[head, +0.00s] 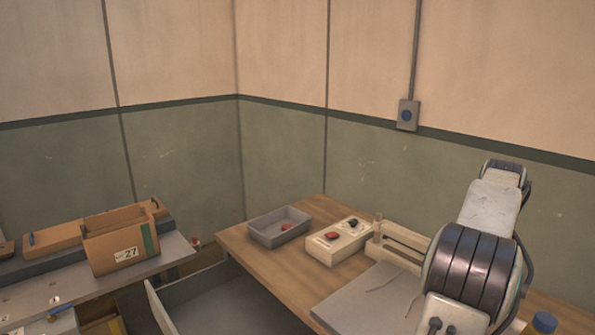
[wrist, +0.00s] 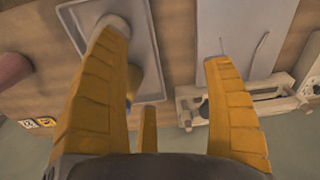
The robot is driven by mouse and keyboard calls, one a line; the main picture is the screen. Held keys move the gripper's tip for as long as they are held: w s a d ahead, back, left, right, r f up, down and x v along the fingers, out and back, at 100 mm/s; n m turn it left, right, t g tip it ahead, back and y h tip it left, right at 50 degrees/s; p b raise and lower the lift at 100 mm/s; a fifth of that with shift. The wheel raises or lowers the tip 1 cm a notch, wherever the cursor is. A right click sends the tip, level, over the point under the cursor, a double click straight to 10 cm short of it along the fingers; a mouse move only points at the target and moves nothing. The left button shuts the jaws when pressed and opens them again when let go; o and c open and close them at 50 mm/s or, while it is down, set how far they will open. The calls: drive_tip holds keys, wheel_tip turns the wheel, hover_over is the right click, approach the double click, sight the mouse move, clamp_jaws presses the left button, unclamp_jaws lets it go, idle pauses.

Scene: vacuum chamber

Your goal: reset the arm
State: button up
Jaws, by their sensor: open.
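My arm (head: 475,255) stands at the right of the head view, over the right part of the wooden table. Its gripper end does not show in that view. In the wrist view my gripper (wrist: 165,42) has its orange fingers spread wide apart, with nothing held between them. The fingers hang above a wooden surface. A pale board (wrist: 240,25) and a wooden frame (wrist: 245,100) lie to the right.
The wooden table (head: 262,262) bears a grey bin (head: 268,238) with a red item inside, a cream control box (head: 325,250) with a red button, and a wooden frame (head: 400,258). A blue cap (head: 545,322) shows beside my arm. A cardboard box (head: 105,250) stands on the left bench.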

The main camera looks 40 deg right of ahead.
drive_tip(key=w+a+r+n+t, duration=0.1)
drive_tip(key=w+a+n, duration=0.1)
drive_tip(key=w+a, duration=0.45)
drive_tip(key=w+a+r+n+h, duration=0.1)
drive_tip(key=w+a+n, duration=0.2)
drive_tip(key=a, duration=0.6)
drive_tip(key=w+a+r+n+t, duration=0.15)
drive_tip(key=w+a, duration=0.25)
drive_tip(key=a, duration=0.4)
drive_tip(key=s+a+f+n, duration=0.2)
drive_tip(key=a+n, duration=0.1)
drive_tip(key=a, duration=0.4)
drive_tip(key=s+a+f+n+t+y, duration=0.1)
drive_tip(key=s+a+f+n, duration=0.2)
drive_tip(key=a, duration=0.4)
drive_tip(key=s+a+f+n, duration=0.2)
drive_tip(key=a+n, duration=0.1)
drive_tip(key=a, duration=0.4)
drive_tip(key=shift+s+a+f+t+y, duration=0.25)
drive_tip(key=shift+a+f+t+y, duration=0.05)
drive_tip(key=shift+t+y, duration=0.1)
drive_tip(key=shift+n, duration=0.25)
drive_tip(key=shift+c, duration=0.3)
